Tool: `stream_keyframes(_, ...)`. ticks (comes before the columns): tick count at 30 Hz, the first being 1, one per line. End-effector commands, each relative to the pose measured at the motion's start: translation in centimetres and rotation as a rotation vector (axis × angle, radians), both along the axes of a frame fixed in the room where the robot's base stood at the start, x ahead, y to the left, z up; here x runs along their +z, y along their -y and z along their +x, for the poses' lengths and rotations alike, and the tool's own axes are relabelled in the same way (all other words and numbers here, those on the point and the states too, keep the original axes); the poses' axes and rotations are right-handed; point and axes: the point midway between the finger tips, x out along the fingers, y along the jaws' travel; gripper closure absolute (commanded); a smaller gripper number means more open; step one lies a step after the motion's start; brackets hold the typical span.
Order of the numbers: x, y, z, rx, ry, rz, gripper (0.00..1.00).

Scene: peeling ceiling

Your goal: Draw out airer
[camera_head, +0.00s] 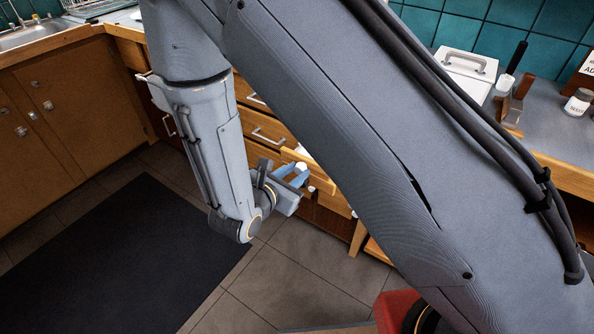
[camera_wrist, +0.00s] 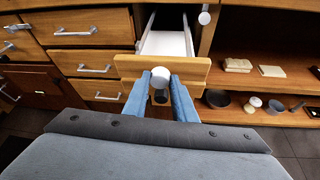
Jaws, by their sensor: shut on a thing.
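A narrow pull-out unit with a wooden front (camera_wrist: 128,66) and a pale inside (camera_wrist: 165,43) stands partly out of the cabinet; I take this to be the airer. A round white knob (camera_wrist: 161,77) is on its front. My gripper (camera_wrist: 166,86) has its two blue fingers shut around this knob in the wrist view. In the head view my gripper (camera_head: 292,176) is at the wooden front (camera_head: 318,166), low by the cabinets, and my arm hides much of the unit. Whether any rails lie inside cannot be told.
Drawers with bar handles (camera_wrist: 90,68) are left of the unit. Open shelves (camera_wrist: 262,84) with bowls and small items are on the right. Another white knob (camera_wrist: 204,17) is above right. A dark mat (camera_head: 120,255) lies on the tiled floor; the floor ahead is clear.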

Motion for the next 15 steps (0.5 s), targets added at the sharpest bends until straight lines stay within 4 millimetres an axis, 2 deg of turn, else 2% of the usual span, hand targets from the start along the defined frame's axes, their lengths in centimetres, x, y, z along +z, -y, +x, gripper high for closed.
stream_keyframes(5, -0.13, 0.19, -0.22, -0.003, -0.005, -0.003, 1.0)
stream_keyframes(6, -0.13, 0.18, -0.22, -0.002, -0.005, -0.003, 0.72)
stream_keyframes(9, -0.11, 0.12, -0.17, -0.001, -0.003, -0.002, 0.57)
stream_keyframes(15, -0.07, 0.03, -0.1, 0.0, -0.002, -0.001, 0.57)
